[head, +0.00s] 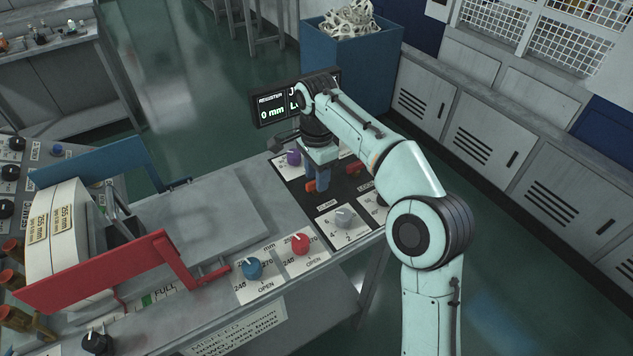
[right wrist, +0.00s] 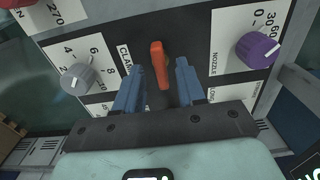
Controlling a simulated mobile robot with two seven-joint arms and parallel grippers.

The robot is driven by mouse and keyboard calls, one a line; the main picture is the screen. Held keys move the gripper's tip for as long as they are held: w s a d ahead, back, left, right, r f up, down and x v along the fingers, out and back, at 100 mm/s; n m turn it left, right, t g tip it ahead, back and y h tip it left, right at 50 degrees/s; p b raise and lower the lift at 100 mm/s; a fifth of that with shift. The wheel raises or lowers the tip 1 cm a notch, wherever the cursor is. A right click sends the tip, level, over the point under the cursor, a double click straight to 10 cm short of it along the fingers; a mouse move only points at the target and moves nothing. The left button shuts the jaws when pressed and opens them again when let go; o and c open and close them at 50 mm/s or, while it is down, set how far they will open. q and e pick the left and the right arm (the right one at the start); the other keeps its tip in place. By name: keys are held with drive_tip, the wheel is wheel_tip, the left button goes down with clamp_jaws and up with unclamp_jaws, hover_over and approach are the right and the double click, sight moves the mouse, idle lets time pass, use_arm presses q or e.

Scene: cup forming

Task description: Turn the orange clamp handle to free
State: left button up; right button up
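The orange clamp handle (right wrist: 158,66) stands on the dark panel section beside the clamp label, in the right wrist view. My right gripper (right wrist: 159,74) has its two blue fingers apart, one on each side of the handle, with a visible gap on both sides. In the head view the right gripper (head: 321,180) points down at the panel. A bit of the orange handle (head: 311,187) shows beside the fingers there; the rest is hidden. I cannot tell how deep the fingertips reach along the handle. My left gripper is not in view.
A grey knob (head: 343,217) and a purple knob (head: 293,157) flank the handle. Red (head: 300,243) and blue (head: 252,268) knobs sit toward the front left. A display (head: 275,106) reading 0 mm stands behind.

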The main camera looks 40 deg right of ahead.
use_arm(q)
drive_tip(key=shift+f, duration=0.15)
use_arm(e)
drive_tip(key=shift+f, duration=0.5)
clamp_jaws()
